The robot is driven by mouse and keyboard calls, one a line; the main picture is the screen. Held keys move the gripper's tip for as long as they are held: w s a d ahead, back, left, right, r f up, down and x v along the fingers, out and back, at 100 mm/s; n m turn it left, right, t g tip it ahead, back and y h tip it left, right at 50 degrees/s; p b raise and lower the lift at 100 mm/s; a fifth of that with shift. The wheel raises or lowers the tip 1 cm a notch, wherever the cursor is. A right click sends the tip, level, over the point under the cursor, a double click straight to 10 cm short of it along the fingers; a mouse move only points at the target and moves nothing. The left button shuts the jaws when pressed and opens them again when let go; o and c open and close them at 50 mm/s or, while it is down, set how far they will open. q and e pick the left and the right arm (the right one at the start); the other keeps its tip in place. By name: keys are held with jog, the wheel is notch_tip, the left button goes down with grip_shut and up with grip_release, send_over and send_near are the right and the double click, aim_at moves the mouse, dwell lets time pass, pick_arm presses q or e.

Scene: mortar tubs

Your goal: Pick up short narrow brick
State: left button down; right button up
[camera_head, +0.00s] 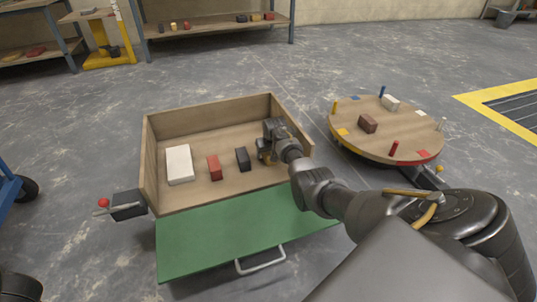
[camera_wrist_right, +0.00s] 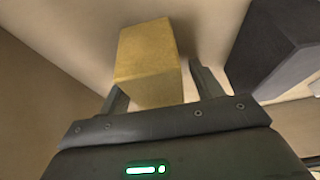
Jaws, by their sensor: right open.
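Several bricks stand in a wooden box (camera_head: 205,112) with its green front panel (camera_head: 230,232) lowered. From left to right they are a large white block (camera_head: 179,164), a red brick (camera_head: 215,168), a dark grey brick (camera_head: 242,158) and a yellow brick (camera_head: 262,150), which is partly hidden by my right gripper (camera_head: 268,156). In the right wrist view the yellow brick (camera_wrist_right: 150,65) stands between the open fingers of my right gripper (camera_wrist_right: 160,92). I cannot tell whether the fingers touch it. The dark brick (camera_wrist_right: 275,45) is close by on the right. My left gripper is not in view.
The box walls surround the right gripper at the back and right. A lever with a red knob (camera_head: 104,203) is at the box's left. A round wooden turntable (camera_head: 365,150) with pegs and blocks stands to the right. Shelves (camera_head: 215,24) are at the back.

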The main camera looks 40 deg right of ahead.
jog(key=c, duration=1.4)
jog(key=shift+o, duration=0.2)
jog(key=shift+r, duration=0.1)
